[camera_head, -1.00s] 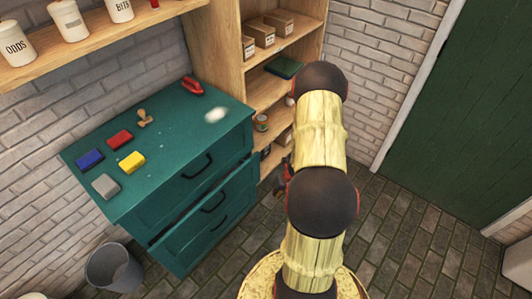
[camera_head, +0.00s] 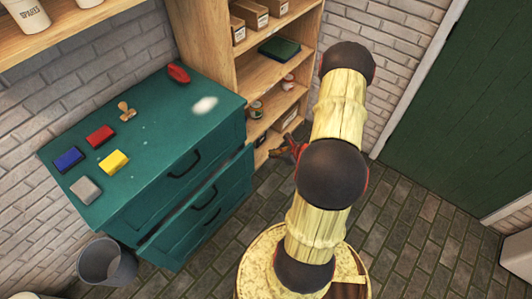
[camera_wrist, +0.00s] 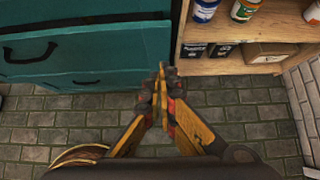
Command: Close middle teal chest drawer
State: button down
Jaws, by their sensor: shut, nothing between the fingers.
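The teal chest (camera_head: 150,120) stands against the brick wall at left in the head view. Its middle drawer (camera_head: 190,220) sticks out beyond the top drawer front, with a dark gap along its upper edge. The drawer's dark handle (camera_head: 205,197) faces right. In the wrist view the teal drawer front (camera_wrist: 110,48) and a handle (camera_wrist: 30,50) show at upper left. My gripper (camera_wrist: 160,75) is shut and empty, pointing toward the space beside the chest's right end. In the head view my gripper (camera_head: 287,150) is small, partly hidden by my arm, and apart from the chest.
A wooden shelf (camera_head: 215,60) with jars and boxes stands right of the chest. Coloured blocks, a stamp and a red item lie on the chest top. A grey bin (camera_head: 105,262) stands at the chest's front left. Brick floor (camera_head: 415,240) is clear at right.

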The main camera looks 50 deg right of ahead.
jog(key=b, duration=0.3)
send_near(250, 152)
notch_tip(250, 152, down, 3)
jog(key=s, duration=0.2)
jog(key=shift+w+a+f+b, duration=0.1)
jog(key=shift+w+b, duration=0.15)
jog(key=shift+w, duration=1.05)
jog(key=shift+w+f+b, duration=0.1)
jog(key=shift+w+b, duration=0.15)
jog(key=shift+w, duration=1.05)
